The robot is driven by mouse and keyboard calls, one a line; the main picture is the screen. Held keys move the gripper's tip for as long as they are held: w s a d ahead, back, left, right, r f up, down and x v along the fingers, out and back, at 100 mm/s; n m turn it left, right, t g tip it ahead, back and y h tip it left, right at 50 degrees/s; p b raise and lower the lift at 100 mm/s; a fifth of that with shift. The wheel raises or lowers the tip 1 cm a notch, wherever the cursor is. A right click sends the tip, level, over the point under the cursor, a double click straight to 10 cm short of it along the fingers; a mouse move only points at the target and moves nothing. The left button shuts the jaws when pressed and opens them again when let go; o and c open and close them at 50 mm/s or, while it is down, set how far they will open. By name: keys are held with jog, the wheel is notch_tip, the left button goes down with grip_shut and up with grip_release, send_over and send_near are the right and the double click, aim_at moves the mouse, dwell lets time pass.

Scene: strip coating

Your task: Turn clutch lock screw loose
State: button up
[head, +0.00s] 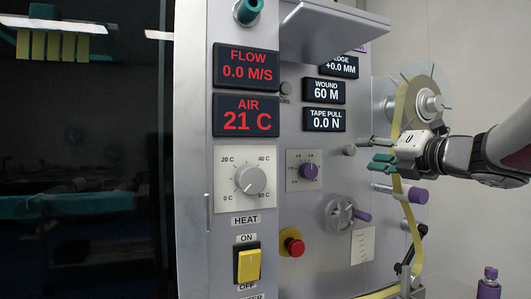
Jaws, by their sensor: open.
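My gripper (374,155) is at the right of the machine, reaching in from the right with its fingers pointing left. It is open, with teal pads on its fingers, and nothing shows between them. A small grey round knob (348,150) sits on the panel just left of the fingertips, apart from them as far as I can see. A reel hub (430,105) with yellow tape around it is behind and above the gripper. No part is labelled as the clutch lock screw, so I cannot tell which it is. The gripper hides part of the tape and panel edge.
A purple knob (309,170), a grey crank wheel (340,213) and a red stop button (292,243) are on the panel. A metal hood (333,32) juts out above. Purple-ended rollers (417,195) lie below the gripper. Free room is at the far right.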

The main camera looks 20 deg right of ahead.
jog(key=s, duration=0.5)
jog(key=shift+s+d, duration=0.1)
jog(key=shift+s, duration=0.05)
dwell(0.4)
